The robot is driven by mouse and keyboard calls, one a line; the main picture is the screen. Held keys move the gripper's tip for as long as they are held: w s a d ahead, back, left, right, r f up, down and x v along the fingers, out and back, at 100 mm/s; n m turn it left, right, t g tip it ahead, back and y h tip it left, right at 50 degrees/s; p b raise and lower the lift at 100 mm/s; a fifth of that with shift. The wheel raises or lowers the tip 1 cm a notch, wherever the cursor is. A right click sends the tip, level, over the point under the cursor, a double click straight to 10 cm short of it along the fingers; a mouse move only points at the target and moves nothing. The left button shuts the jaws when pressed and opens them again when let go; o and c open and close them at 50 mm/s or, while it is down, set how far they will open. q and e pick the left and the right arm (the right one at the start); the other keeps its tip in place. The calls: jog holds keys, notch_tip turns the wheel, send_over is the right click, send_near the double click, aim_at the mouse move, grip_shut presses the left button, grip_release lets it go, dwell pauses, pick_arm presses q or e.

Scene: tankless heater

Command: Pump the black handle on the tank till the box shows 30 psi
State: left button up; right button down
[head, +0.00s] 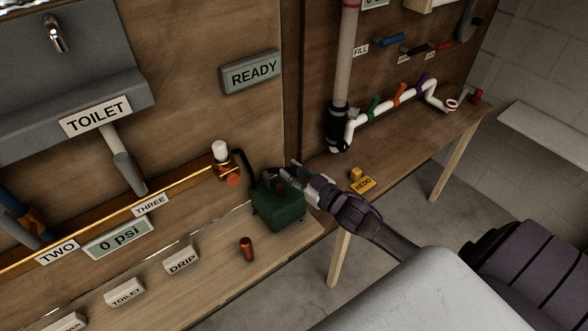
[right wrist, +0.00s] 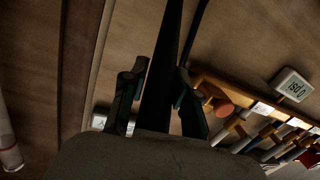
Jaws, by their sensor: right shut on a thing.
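The green tank (head: 280,208) sits on the wooden bench below the pipes in the head view. My right gripper (head: 290,175) reaches in from the right to the top of the tank. In the right wrist view its two fingers (right wrist: 160,95) close around a dark bar, the black handle (right wrist: 170,60). In the head view the gripper hides most of the handle. My left gripper is not in view.
A black hose (head: 248,156) curves beside the tank near a valve with an orange knob (head: 233,180). A copper-red cylinder (head: 247,249) stands in front of the tank. A READY sign (head: 251,73) hangs above.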

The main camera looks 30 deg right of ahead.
jog(key=shift+w+r, duration=0.1)
jog(key=shift+r, duration=0.1)
jog(key=c, duration=1.2)
grip_release()
jog(key=shift+c, duration=0.2)
jog(key=o, duration=0.4)
jog(key=shift+f, duration=0.1)
jog(key=shift+s, duration=0.25)
jog(key=v, duration=1.1)
jog(key=shift+s, duration=0.3)
